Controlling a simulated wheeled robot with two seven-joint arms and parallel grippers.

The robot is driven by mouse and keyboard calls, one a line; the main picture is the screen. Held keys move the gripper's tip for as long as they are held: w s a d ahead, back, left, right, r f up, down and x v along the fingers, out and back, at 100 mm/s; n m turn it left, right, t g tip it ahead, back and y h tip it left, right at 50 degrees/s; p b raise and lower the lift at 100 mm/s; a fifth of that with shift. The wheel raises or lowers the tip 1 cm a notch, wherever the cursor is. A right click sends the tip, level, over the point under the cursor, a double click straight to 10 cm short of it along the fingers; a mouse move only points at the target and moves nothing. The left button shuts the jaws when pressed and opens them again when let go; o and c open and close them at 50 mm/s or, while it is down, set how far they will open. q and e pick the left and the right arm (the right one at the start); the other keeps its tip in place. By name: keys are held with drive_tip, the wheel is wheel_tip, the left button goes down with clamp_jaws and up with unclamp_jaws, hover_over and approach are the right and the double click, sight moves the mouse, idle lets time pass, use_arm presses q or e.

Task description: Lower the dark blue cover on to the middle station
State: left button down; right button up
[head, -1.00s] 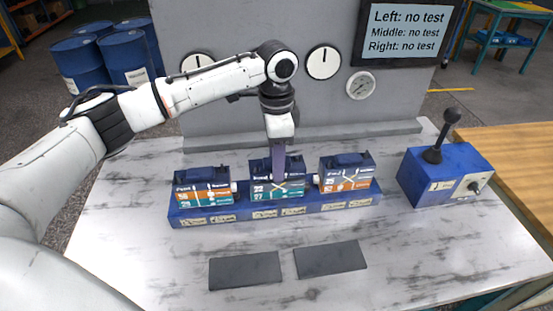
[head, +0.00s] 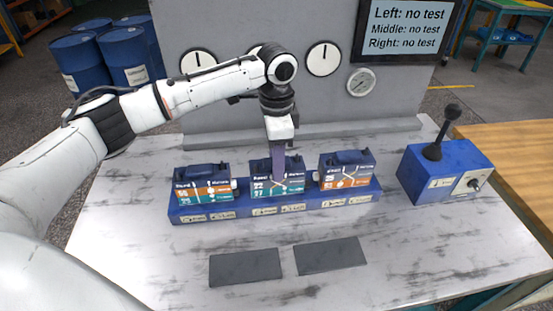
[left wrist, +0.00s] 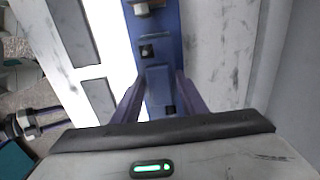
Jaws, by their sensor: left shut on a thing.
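The dark blue cover (head: 259,168) is at the middle station, in line with the units on either side. My left gripper (head: 278,172) points down over it and is shut on its top part. In the left wrist view the two purple fingers of the gripper (left wrist: 160,88) stand on either side of blue material. The cover's front panel is teal and white with small print. I cannot tell whether any gap is left under the cover. The long blue base (head: 275,212) bears all three stations.
Left (head: 202,185) and right (head: 346,177) units stand close beside the middle one. Two dark plates (head: 245,267) (head: 330,256) lie in front. A blue lever box (head: 446,172) stands right. The screen (head: 406,28) reads "no test" for all three. The front table area is mostly clear.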

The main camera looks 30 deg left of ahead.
use_arm(q)
drive_tip(key=c, duration=1)
unclamp_jaws()
wheel_tip(320, 180, up, 10)
drive_tip(key=shift+r, duration=0.2)
